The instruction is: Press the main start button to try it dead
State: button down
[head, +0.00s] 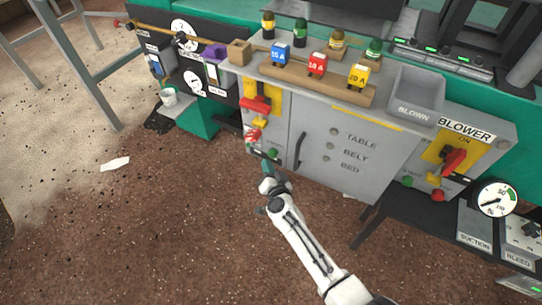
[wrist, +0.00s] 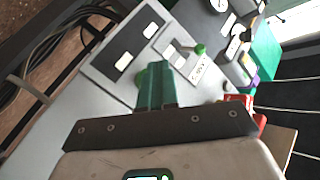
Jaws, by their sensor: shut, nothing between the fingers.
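The main start button (head: 273,153) is a small green button low on the front of the grey cabinet's left section, in the head view. My gripper (head: 264,158) is just below and left of it, with its green fingers together and nothing held. In the wrist view the closed fingers (wrist: 155,88) point at the grey panel. A green round piece (wrist: 141,78), which looks like the button, is partly hidden behind them. I cannot tell whether the fingers touch it. Above it are a red main handle (head: 256,105) on a yellow plate and a red piece (head: 252,135).
Blue, red and yellow plugs stand on a wooden rack (head: 320,83) on the cabinet top. A door handle (head: 300,150) sticks out to the right of the button. The blower switch (head: 454,160) is on the right. The brown floor left of my arm is mostly clear.

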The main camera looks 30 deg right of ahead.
jog(key=shift+d, duration=0.1)
jog(key=shift+w+d, duration=0.2)
jog(key=shift+d, duration=0.05)
jog(key=shift+w+d, duration=0.35)
jog(key=shift+d, duration=0.1)
dwell(1.0)
jog(key=shift+s+a, duration=0.6)
jog(key=shift+a, duration=0.15)
jog(key=shift+s+a+p, duration=0.7)
jog(key=shift+s+a, duration=0.05)
jog(key=shift+a, duration=0.3)
jog(key=shift+s+a+p, duration=0.65)
jog(key=shift+s+a, duration=0.05)
jog(key=shift+a, duration=0.3)
jog(key=shift+r, duration=0.1)
